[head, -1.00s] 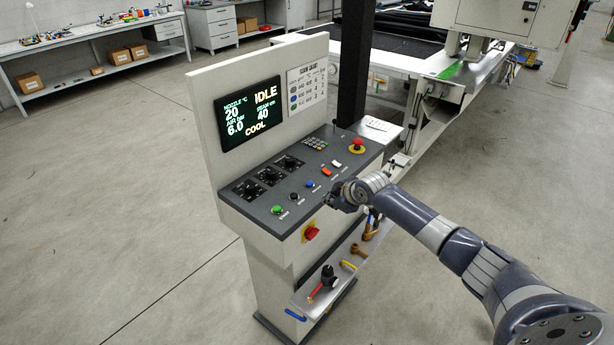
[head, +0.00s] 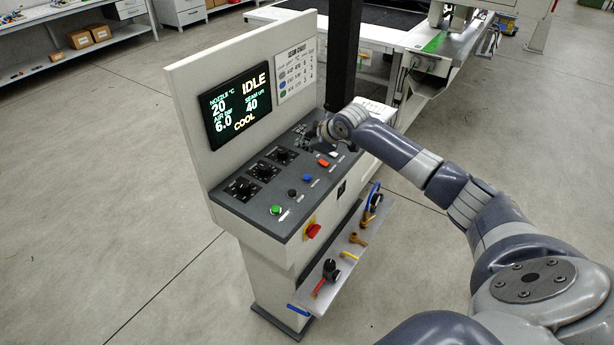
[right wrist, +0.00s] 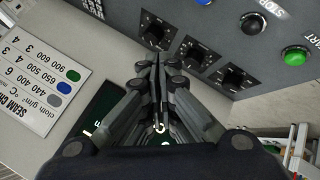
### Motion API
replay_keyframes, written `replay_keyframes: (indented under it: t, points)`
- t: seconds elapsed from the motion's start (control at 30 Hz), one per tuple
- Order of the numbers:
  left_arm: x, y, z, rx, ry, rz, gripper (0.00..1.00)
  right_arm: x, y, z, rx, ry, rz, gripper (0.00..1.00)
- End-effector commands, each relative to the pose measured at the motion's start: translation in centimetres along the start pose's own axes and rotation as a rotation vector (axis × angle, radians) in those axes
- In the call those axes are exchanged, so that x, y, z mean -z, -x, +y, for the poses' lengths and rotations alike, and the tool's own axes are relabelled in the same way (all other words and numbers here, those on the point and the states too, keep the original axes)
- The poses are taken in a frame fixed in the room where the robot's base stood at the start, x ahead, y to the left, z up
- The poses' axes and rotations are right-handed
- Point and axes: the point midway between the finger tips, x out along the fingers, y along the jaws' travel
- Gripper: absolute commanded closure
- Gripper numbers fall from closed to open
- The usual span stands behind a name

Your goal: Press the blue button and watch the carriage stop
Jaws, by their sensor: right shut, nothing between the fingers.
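The blue button (head: 308,178) sits on the sloping console panel (head: 258,217), between a black button (head: 292,194) and a red rocker switch (head: 323,162). My right gripper (head: 326,137) is shut and empty, over the far part of the panel, beyond the blue button. The screen (head: 237,110) reads IDLE and COOL. Part of the gantry machine (head: 436,65) shows at the upper right; I cannot clearly tell its carriage. My left gripper is not in view.
A green button (head: 275,210) and black knobs (head: 241,189) share the panel. A red knob (head: 313,230) is on its front face. A shelf with tools (head: 330,275) juts out below. A white chart (head: 295,68) stands beside the screen. The floor at left is clear.

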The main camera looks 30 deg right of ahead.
Motion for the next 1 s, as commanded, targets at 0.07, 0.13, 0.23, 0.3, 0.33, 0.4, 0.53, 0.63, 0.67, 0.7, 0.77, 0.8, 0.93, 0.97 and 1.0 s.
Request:
replay_keyframes:
  t: [0.07, 0.13, 0.23, 0.3, 0.33, 0.4, 0.53, 0.63, 0.67, 0.7, 0.77, 0.8, 0.93, 0.97, 1.0]
  points:
    - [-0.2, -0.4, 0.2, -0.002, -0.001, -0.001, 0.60, -0.2, -0.3, -0.3, 0.001, 0.000, 0.000, 1.00]
    - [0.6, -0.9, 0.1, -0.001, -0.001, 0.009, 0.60, -0.5, -0.7, -0.5, 0.001, 0.000, 0.000, 1.00]
    - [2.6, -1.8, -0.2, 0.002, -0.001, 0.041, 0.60, -0.9, -1.3, -1.0, 0.001, 0.000, 0.000, 1.00]
    - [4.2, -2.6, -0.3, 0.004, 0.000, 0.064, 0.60, -1.4, -1.9, -1.4, 0.001, 0.000, 0.000, 1.00]
    - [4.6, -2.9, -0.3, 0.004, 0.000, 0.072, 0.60, -1.6, -2.2, -1.6, 0.001, 0.000, 0.000, 1.00]
    - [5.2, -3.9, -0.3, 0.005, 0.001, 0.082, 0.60, -2.1, -2.9, -2.1, 0.001, 0.000, 0.000, 1.00]
    - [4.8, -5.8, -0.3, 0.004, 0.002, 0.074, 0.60, -3.1, -4.2, -3.1, 0.000, 0.000, 0.000, 1.00]
    - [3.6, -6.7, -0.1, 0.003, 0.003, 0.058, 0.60, -3.6, -4.9, -3.6, 0.001, -0.001, -0.001, 1.00]
    - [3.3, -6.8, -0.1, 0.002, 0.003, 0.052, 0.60, -3.7, -5.1, -3.8, 0.001, -0.001, -0.001, 1.00]
    - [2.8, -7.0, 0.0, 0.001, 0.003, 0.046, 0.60, -4.0, -5.4, -4.0, 0.001, -0.001, -0.001, 1.00]
    - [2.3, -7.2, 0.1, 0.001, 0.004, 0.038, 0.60, -4.2, -5.8, -4.2, 0.000, -0.001, 0.000, 1.00]
    - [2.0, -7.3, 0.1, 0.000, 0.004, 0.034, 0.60, -4.3, -5.9, -4.3, 0.000, -0.001, 0.000, 1.00]
    - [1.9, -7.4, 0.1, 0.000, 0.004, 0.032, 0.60, -4.5, -6.2, -4.5, 0.000, 0.000, 0.000, 1.00]
    - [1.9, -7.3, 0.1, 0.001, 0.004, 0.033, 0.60, -4.5, -6.2, -4.5, 0.000, 0.000, 0.000, 1.00]
    - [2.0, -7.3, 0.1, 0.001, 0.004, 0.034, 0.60, -4.5, -6.1, -4.5, 0.000, 0.000, 0.000, 1.00]
